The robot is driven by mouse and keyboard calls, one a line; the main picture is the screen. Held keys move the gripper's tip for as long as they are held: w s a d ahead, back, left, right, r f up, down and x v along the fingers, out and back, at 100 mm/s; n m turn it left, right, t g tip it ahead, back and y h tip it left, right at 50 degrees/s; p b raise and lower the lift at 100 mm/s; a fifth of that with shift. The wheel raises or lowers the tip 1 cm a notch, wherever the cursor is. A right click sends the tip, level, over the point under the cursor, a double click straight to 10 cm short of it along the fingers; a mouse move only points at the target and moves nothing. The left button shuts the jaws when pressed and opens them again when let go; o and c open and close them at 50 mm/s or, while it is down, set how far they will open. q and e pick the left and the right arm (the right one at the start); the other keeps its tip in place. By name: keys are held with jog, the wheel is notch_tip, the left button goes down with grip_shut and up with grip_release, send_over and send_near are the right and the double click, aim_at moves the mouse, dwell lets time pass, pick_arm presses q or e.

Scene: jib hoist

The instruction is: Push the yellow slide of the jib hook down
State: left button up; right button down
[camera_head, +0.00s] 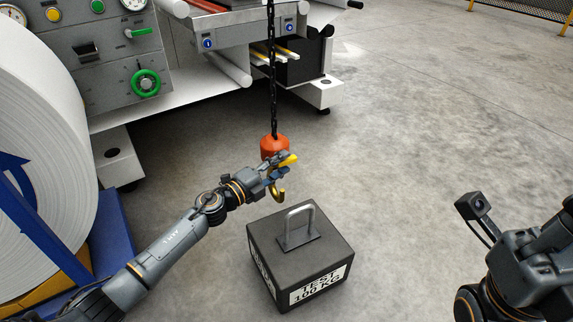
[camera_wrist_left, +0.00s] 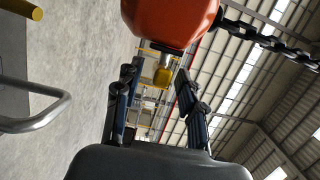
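The jib hook hangs on a black chain, with an orange body (camera_head: 273,146) and a gold hook (camera_head: 278,193) below it. Its yellow slide (camera_head: 289,160) shows just beyond my left fingers. My left gripper (camera_head: 281,165) is at the hook, just below the orange body. In the left wrist view the orange body (camera_wrist_left: 170,18) fills the top and the yellow slide (camera_wrist_left: 162,75) appears between the two parted fingertips (camera_wrist_left: 159,72). I cannot tell whether they touch it.
A black test weight (camera_head: 300,255) with a grey handle (camera_head: 300,218) stands on the floor below the hook. A machine with a control panel (camera_head: 110,50) and a large white roll (camera_head: 40,150) stand at the left. The floor on the right is clear.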

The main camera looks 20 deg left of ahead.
pick_arm(q)
jog(key=shift+x, duration=1.25)
jog(key=shift+c, duration=0.4)
grip_shut()
